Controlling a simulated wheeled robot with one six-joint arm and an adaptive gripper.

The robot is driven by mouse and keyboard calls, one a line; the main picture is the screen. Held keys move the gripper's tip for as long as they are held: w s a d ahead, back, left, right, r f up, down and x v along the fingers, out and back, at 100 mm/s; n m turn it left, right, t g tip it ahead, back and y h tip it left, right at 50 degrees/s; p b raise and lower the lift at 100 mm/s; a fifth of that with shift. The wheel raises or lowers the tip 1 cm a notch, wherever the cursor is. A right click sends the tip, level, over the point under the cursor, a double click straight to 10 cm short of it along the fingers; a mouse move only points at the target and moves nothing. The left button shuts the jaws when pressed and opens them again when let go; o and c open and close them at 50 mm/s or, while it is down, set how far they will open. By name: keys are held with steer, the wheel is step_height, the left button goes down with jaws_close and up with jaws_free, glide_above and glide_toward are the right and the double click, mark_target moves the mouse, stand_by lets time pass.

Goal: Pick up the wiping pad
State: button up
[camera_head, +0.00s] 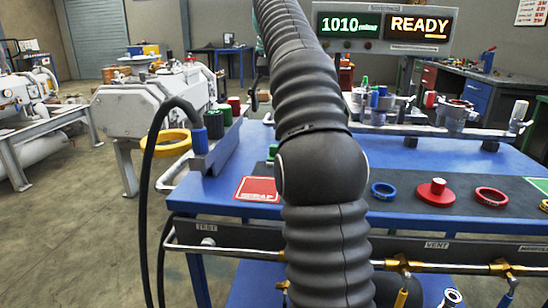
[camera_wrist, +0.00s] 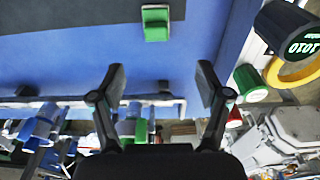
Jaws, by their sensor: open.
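A small green block with a pale edge, which looks like the wiping pad (camera_wrist: 155,23), lies on the blue table at the top middle of the wrist view. In the head view a small green piece (camera_head: 272,151), likely the same pad, shows just left of my arm, partly hidden by it. My gripper (camera_wrist: 161,80) is open in the wrist view, with nothing between its fingers. The pad lies beyond the fingertips, roughly in line with the gap and apart from them. My gripper is hidden behind my arm in the head view.
The blue table (camera_head: 225,175) bears a red scrap mark (camera_head: 257,190), a blue ring (camera_head: 383,191), a red flanged part (camera_head: 437,192) and a red ring (camera_head: 491,197). A yellow ring (camera_head: 173,143) and coloured caps stand at the left edge. Metal fittings (camera_head: 455,113) line the back.

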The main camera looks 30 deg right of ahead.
steer(key=f+b, duration=0.1)
steer(key=f, duration=0.3)
steer(key=f+b, duration=0.1)
steer(key=f, duration=0.2)
steer(key=shift+w+d+b, duration=0.25)
steer(key=shift+d+b, duration=0.05)
steer(key=shift+b, duration=0.05)
steer(key=shift+s+d+f+b, duration=0.1)
steer(key=shift+f+b, duration=0.5)
steer(key=shift+f, duration=0.7)
steer(key=shift+s+d+f+b, duration=0.1)
steer(key=shift+f+b, duration=0.45)
steer(key=shift+f, duration=0.7)
steer(key=shift+w, duration=0.1)
steer(key=c, duration=1.2)
